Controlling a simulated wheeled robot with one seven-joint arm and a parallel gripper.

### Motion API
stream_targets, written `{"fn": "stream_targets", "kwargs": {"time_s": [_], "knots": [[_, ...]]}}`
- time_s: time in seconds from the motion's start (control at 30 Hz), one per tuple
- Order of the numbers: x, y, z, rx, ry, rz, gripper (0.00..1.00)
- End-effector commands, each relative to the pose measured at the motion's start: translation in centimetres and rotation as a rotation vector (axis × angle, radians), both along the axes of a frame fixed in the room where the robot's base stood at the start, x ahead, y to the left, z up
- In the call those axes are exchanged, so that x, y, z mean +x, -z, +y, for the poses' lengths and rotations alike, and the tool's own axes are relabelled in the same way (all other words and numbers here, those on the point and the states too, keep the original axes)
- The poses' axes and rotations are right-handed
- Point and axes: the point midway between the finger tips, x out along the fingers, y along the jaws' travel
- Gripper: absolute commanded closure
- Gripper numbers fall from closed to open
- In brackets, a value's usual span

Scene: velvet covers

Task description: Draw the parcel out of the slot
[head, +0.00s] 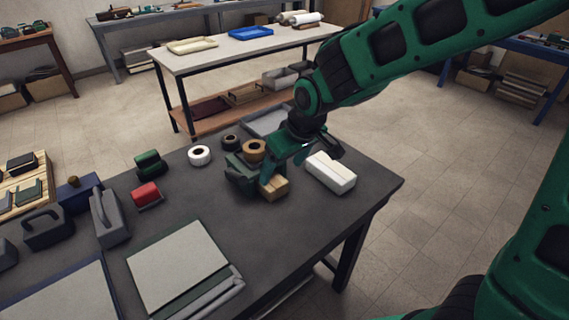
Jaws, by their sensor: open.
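A small tan box (275,190), which looks like the parcel, is at the right part of the dark grey table, low beside a dark green block-like holder (238,172). The slot itself cannot be made out; my gripper and the holder hide part of the area. My gripper (268,172) reaches down from the upper right and is open. Its fingers are right over or beside the tan box; I cannot tell whether they touch it.
A white package (331,173) lies just right of my gripper. Tape rolls (199,155), a red block (146,195) and a grey tray (268,121) are on the same table (285,235). The table's front right is clear. Another table (215,58) stands behind.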

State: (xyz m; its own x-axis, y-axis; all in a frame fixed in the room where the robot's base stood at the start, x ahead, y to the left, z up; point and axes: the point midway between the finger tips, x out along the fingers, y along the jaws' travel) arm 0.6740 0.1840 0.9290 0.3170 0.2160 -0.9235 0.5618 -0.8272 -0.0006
Motion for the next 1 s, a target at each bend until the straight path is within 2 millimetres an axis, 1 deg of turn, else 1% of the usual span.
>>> {"fn": "stream_targets", "kwargs": {"time_s": [0.03,0.3,0.5,0.6,0.73,1.0], "knots": [[0.1,0.8,0.1,-0.003,-0.001,0.004,0.23],[1.5,4.8,1.0,-0.003,0.001,0.004,0.23],[2.4,7.3,1.6,-0.002,0.000,0.003,0.23],[2.7,8.2,1.8,-0.002,0.000,0.003,0.23],[2.9,8.8,2.0,-0.001,0.000,0.002,0.23],[3.0,9.0,2.0,-0.001,0.000,0.002,0.23]]}}
